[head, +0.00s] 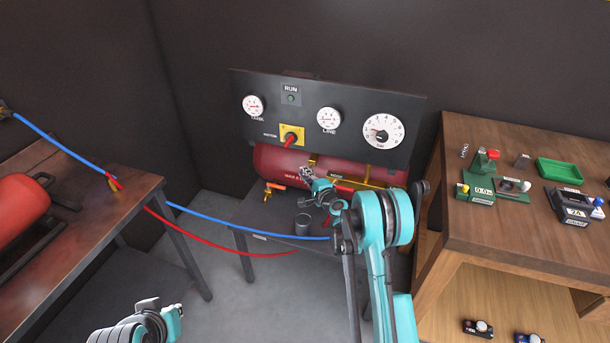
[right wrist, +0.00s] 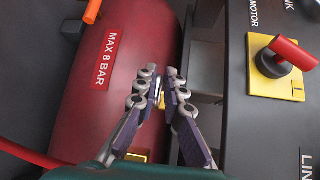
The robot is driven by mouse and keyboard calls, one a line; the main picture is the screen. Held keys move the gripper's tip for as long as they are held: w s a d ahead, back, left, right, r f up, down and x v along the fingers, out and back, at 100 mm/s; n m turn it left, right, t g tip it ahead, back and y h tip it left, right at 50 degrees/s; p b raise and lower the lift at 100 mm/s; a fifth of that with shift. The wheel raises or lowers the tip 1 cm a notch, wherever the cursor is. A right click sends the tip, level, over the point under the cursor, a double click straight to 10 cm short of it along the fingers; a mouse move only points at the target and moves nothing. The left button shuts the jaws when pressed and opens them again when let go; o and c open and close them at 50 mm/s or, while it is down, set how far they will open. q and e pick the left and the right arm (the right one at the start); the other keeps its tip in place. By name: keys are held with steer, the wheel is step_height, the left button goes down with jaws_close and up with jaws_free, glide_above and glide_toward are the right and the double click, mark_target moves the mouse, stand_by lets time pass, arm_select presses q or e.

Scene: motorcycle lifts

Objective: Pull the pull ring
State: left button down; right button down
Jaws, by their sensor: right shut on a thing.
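My right gripper (head: 307,173) is in front of the red air tank (head: 272,163), just below the black gauge panel. In the right wrist view its two fingers (right wrist: 161,75) are close together over the tank, beside the panel's lower edge. They are shut on a small shiny metal piece (right wrist: 158,88), which looks like the pull ring. The fingers hide most of it, and its full shape cannot be told.
The black panel (head: 355,152) carries gauges and a red motor switch (head: 291,139) on a yellow plate. A valve with an orange handle (head: 276,186) sits at left. Wooden bench (head: 460,225) at right; blue hose (head: 220,218) crosses at left.

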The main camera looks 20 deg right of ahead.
steer(key=shift+s+a+f, duration=0.1)
steer(key=shift+s+a, duration=0.3)
steer(key=shift+s, duration=0.25)
steer(key=c, duration=1.7)
jaws_free()
steer(key=shift+w+d+f, duration=0.1)
steer(key=shift+w+f, duration=0.05)
steer(key=v, duration=1.2)
